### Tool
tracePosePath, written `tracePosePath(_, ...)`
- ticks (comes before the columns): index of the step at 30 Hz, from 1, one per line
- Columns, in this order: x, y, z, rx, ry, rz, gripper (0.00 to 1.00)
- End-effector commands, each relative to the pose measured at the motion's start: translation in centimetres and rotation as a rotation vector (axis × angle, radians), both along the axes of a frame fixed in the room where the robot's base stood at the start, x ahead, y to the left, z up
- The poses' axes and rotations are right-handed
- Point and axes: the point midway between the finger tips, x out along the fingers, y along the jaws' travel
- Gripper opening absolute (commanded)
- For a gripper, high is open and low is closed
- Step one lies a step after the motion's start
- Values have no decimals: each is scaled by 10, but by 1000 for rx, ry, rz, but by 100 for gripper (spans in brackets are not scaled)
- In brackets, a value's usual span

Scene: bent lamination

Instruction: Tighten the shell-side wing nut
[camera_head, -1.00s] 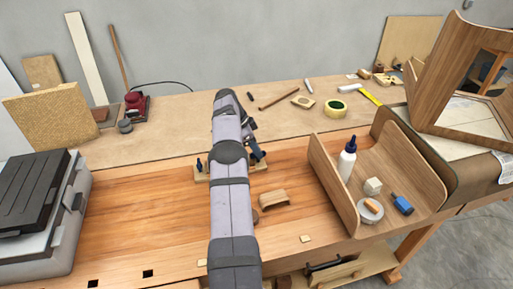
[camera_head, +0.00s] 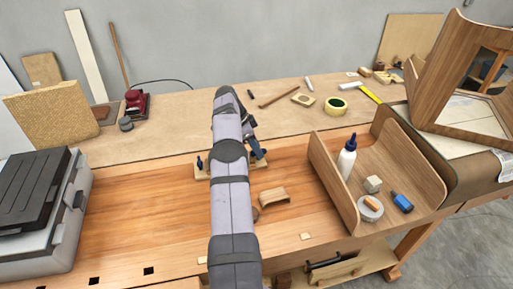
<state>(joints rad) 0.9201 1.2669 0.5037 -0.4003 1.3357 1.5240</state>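My arm runs up the middle of the view and bends over at the top. My gripper (camera_head: 259,153) shows only in part, as dark and bluish pieces just right of the arm, low over a small wooden fixture (camera_head: 202,174) on the bench. Its fingertips are too small and covered to tell whether they are open or shut. A small dark blue upright part (camera_head: 199,162), possibly a wing nut, stands on the fixture's left end, apart from my gripper. The fixture's middle is hidden behind my arm. I cannot make out a wing nut at my gripper.
A small curved wooden piece (camera_head: 273,196) lies right of my arm. A bent wooden tray (camera_head: 334,190) holds a glue bottle (camera_head: 347,158), a tape roll and a blue item. A grey case (camera_head: 40,225) stands at left. Bench between case and arm is mostly clear.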

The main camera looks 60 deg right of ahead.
Motion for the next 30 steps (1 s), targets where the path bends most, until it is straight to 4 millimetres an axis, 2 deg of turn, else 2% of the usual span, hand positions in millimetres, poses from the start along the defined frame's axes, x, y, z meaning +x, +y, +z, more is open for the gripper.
tracePosePath(5,5,3,12,-3,-3,2,35)
tracePosePath(16,18,16,59,-2,-2,1,35)
tracePosePath(21,20,20,66,-1,-2,1,35)
tracePosePath(30,20,20,67,0,-1,0,35)
